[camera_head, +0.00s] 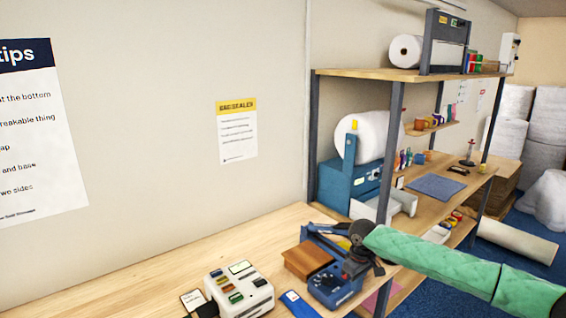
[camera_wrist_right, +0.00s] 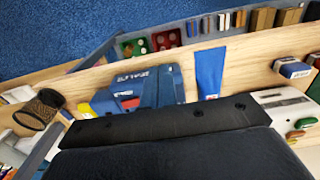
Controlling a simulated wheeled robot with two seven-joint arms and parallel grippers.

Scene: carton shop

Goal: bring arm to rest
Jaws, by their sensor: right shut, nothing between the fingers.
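My right arm, in a green quilted sleeve, comes in from the right in the head view. Its dark gripper (camera_head: 360,258) is above the right end of the wooden bench (camera_head: 130,272), close over a blue machine (camera_head: 332,288). The gripper is shut with nothing held; whether it touches the machine I cannot tell. In the right wrist view a black part of my gripper fills the bottom and the fingertips cannot be made out. The blue machine also shows there (camera_wrist_right: 150,88), beyond the gripper. My left gripper is not in view.
A brown block (camera_head: 308,260) and a white device with coloured pieces (camera_head: 238,291) stand on the bench, with a blue strip (camera_head: 299,303) between. A shelf post (camera_head: 388,150) rises behind my gripper. The bench's left part is clear.

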